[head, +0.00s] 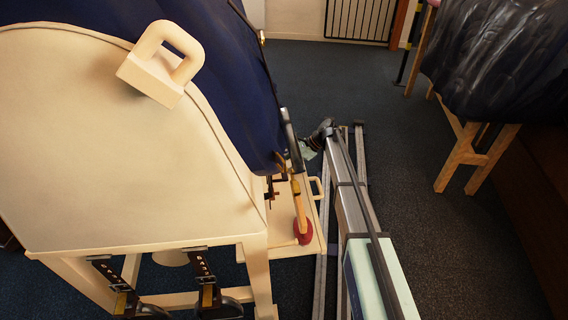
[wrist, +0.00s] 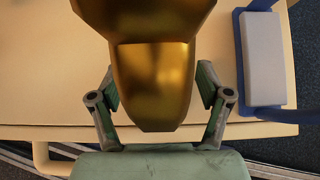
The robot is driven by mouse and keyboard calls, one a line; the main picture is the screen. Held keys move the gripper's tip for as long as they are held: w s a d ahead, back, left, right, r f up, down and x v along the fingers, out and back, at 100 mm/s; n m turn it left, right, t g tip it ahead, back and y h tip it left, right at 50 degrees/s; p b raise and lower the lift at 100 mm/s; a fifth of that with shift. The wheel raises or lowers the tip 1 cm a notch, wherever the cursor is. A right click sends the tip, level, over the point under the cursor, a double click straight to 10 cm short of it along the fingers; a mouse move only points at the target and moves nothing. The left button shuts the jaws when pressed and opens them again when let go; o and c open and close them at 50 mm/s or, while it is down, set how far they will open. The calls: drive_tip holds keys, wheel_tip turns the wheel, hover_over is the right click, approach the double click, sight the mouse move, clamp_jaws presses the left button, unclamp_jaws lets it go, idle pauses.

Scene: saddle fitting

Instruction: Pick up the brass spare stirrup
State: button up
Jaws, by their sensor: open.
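A shiny brass piece (wrist: 152,85), seemingly the brass spare stirrup, fills the upper middle of the wrist view, very close to the camera. Its upper part runs out of the picture, so its whole shape is hidden. My gripper (wrist: 158,90) is open, with one finger on each side of the brass piece's lower part. A gap shows at the right finger; contact at the left finger is hard to tell. In the head view my gripper (head: 320,136) is small and dark beside the cream shelf, and I cannot make out the brass piece there.
A cream shelf (wrist: 40,85) lies beneath the brass piece. A blue-framed thing with a grey pad (wrist: 262,60) is close on the right. In the head view, a cream saddle stand (head: 110,150) with a navy cover (head: 225,70) fills the left. Dark floor lies to the right.

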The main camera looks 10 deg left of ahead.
clamp_jaws()
idle(0.3)
drive_tip(key=shift+r+p, duration=0.3)
drive_tip(key=shift+r, duration=0.2)
wheel_tip(320, 180, up, 3)
drive_tip(key=shift+r+p, duration=0.1)
drive_tip(key=shift+p, duration=0.75)
drive_tip(key=w+d+p, duration=0.1)
drive_tip(key=w+d, duration=0.1)
drive_tip(key=d, duration=0.6)
drive_tip(key=w+d+p, duration=0.2)
drive_tip(key=d, duration=0.7)
drive_tip(key=shift+w+d+f+p, duration=0.2)
drive_tip(key=shift+w+f+p, duration=0.05)
drive_tip(key=shift+f+p, duration=0.1)
